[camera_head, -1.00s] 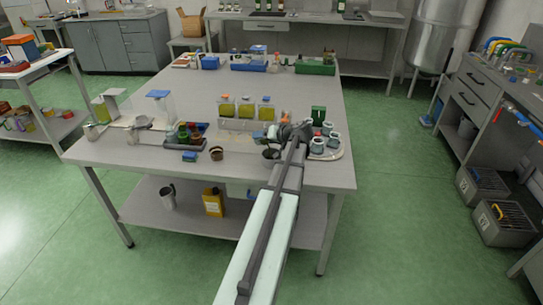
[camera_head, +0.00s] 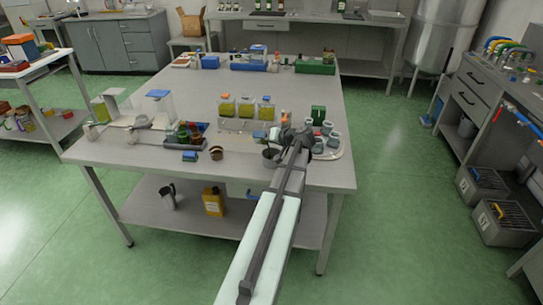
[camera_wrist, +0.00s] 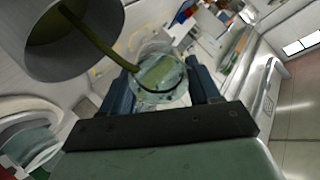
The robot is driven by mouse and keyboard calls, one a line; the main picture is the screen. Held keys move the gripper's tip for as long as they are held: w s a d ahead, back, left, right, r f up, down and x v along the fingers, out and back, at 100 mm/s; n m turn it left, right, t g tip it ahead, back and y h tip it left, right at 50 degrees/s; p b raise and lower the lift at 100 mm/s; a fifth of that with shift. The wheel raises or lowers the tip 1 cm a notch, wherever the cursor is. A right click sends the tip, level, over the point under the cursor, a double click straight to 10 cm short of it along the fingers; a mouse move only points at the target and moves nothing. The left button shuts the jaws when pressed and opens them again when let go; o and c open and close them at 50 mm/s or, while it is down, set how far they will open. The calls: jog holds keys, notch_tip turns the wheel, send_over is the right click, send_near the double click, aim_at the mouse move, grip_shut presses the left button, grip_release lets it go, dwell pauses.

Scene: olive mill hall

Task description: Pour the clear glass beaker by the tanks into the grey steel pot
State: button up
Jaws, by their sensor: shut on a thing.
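My gripper (camera_wrist: 162,88) is shut on the clear glass beaker (camera_wrist: 158,80), which sits between the two blue fingers in the wrist view. The beaker is tilted and holds some greenish liquid. A yellow-green stream runs from it to the mouth of the grey steel pot (camera_wrist: 72,55) at the upper left, and similar liquid shows inside the pot. In the head view my gripper (camera_head: 289,137) is over the table's near right part, just beside the pot (camera_head: 270,155). The beaker is hard to make out there. Tanks of yellow liquid (camera_head: 246,107) stand behind.
A round tray (camera_head: 346,152) with several small grey cups is right of my gripper. A small brown bowl (camera_head: 216,153), a blue block (camera_head: 190,156) and a dark rack of bottles (camera_head: 170,143) are to the left. The table's middle (camera_head: 195,85) is mostly clear.

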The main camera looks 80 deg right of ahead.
jog(key=shift+s+t+h, duration=0.1)
jog(key=shift+t+h, duration=0.2)
jog(key=shift+t, duration=0.1)
dwell(0.4)
jog(key=shift+s+a+r+t+h+p, duration=0.15)
jog(key=shift+s+a+t+h+p, duration=0.35)
jog(key=shift+s+t+p, duration=0.25)
dwell(0.7)
jog(key=shift+r+t+h, duration=0.1)
jog(key=shift+t+h, duration=0.3)
jog(key=shift+t, duration=0.35)
dwell(0.6)
jog(key=shift+s+a+r, duration=0.1)
jog(key=shift+r, duration=0.1)
jog(key=shift+w+d+f+g+y, duration=0.2)
jog(key=shift+g+y, duration=0.1)
jog(key=shift+g, duration=0.2)
jog(key=shift+w+d+f+g+y, duration=0.1)
jog(key=shift+w+g+y, duration=0.15)
jog(key=shift+g, duration=0.25)
